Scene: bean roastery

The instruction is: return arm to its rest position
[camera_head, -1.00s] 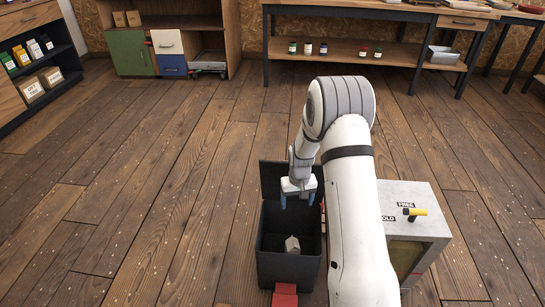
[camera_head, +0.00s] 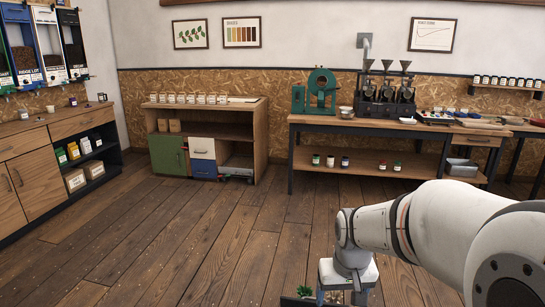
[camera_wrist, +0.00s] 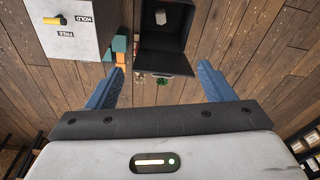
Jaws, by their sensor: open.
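My arm (camera_head: 440,228) reaches in from the right of the head view, bent, with its wrist low at the bottom centre. My gripper (camera_wrist: 161,68) is open in the wrist view, its two blue fingers apart with nothing between them. It hangs above the floor near a black bin (camera_wrist: 166,68). The bin is open and holds a pale grey lump (camera_wrist: 160,17). In the head view the fingertips are mostly cut off by the bottom edge.
A small green plant (camera_wrist: 162,82) lies near the bin. A workbench (camera_head: 390,123) and a cabinet (camera_head: 260,130) stand behind; the middle floor is clear.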

